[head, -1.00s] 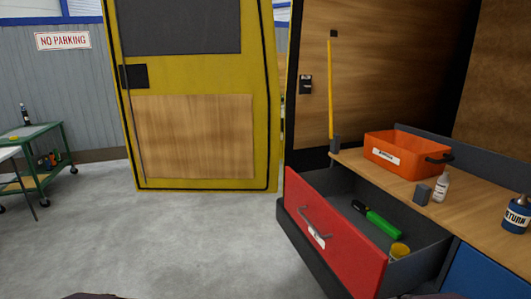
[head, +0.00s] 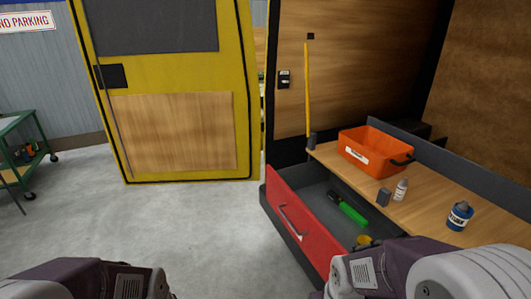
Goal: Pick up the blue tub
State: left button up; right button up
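The blue tub (head: 460,217) is a small blue container with a pale label band and a dark top. It stands upright on the wooden worktop (head: 440,203) at the right, near the front edge. Parts of both my arms show along the bottom edge, the right one below and in front of the tub. Neither gripper's fingers can be seen. Nothing is holding the tub.
Below, a red-fronted drawer (head: 300,222) stands open with a green tool (head: 352,213) and a yellow item (head: 364,241) inside.

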aim_at(457, 220)
jog(key=z, duration=1.8)
